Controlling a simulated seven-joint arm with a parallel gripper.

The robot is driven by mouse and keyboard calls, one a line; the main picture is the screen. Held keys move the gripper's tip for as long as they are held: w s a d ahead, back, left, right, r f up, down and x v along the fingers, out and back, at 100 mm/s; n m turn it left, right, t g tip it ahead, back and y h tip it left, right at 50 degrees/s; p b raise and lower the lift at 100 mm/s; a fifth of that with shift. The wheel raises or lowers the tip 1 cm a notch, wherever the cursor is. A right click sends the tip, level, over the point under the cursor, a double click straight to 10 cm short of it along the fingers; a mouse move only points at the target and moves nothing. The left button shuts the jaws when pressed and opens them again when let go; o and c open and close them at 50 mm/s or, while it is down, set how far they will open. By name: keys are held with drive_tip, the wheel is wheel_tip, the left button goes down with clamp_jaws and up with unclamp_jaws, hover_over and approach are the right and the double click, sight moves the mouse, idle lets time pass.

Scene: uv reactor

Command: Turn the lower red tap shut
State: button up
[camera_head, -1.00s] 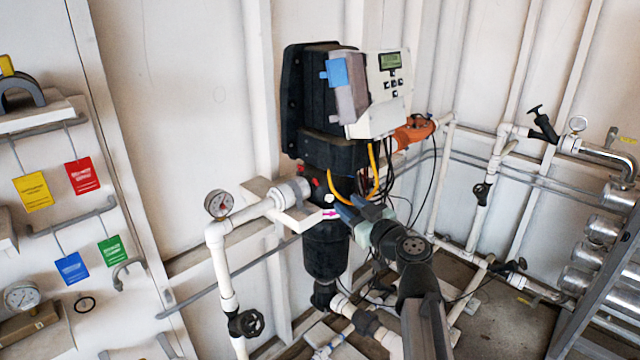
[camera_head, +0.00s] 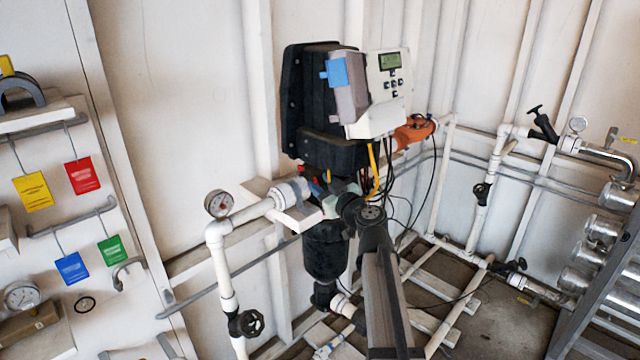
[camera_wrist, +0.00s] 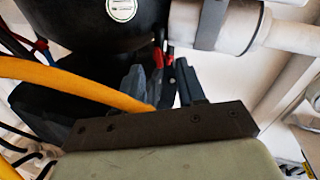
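Two small red tap handles show close together at the top of the gap between my fingers in the wrist view: one (camera_wrist: 157,57) at left, one (camera_wrist: 169,59) at right. I cannot tell for sure which is the lower tap. A bit of red tap (camera_head: 328,176) shows under the black reactor housing in the head view. My gripper (camera_wrist: 162,82) has its two blue-grey fingers apart, with a dark part showing between them. I cannot tell whether either finger touches a tap. In the head view my gripper (camera_head: 327,193) is partly hidden by my wrist.
A yellow cable (camera_wrist: 75,82) arches close to my left finger in the wrist view. A white pipe (camera_wrist: 235,25) with a grey clamp is at upper right. The control box (camera_head: 382,92) stands above my wrist. A pressure gauge (camera_head: 218,203) and black valve wheel (camera_head: 246,323) are at left.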

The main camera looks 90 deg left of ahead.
drive_tip(key=shift+s+a, duration=0.4)
drive_tip(key=shift+a, duration=0.2)
clamp_jaws()
